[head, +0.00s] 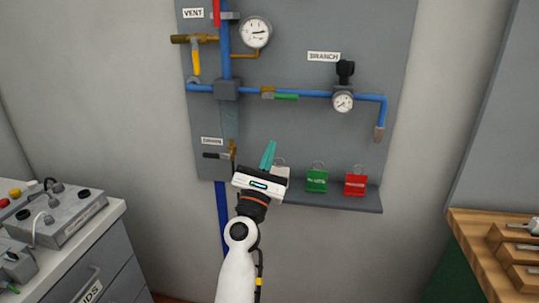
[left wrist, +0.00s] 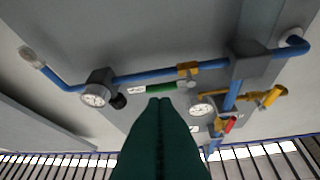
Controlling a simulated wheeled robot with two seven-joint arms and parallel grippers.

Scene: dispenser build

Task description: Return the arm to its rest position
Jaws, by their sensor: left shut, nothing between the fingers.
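My left gripper (head: 268,156) is raised in front of the wall panel, with its teal fingers pointing up and closed together. In the left wrist view the shut fingers (left wrist: 160,125) fill the lower middle, with nothing between them. In the head view the gripper overlaps the lower part of the panel and partly hides a pale tag on the ledge. I cannot tell how far it is from the panel. My right gripper is in neither view.
The grey panel (head: 290,135) carries blue pipes, valves and gauges. Its ledge (head: 340,199) holds a green tag (head: 317,180) and a red tag (head: 355,184). A grey cabinet (head: 95,270) stands left; a wooden bench (head: 480,240) stands right. Open floor space is mostly hidden.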

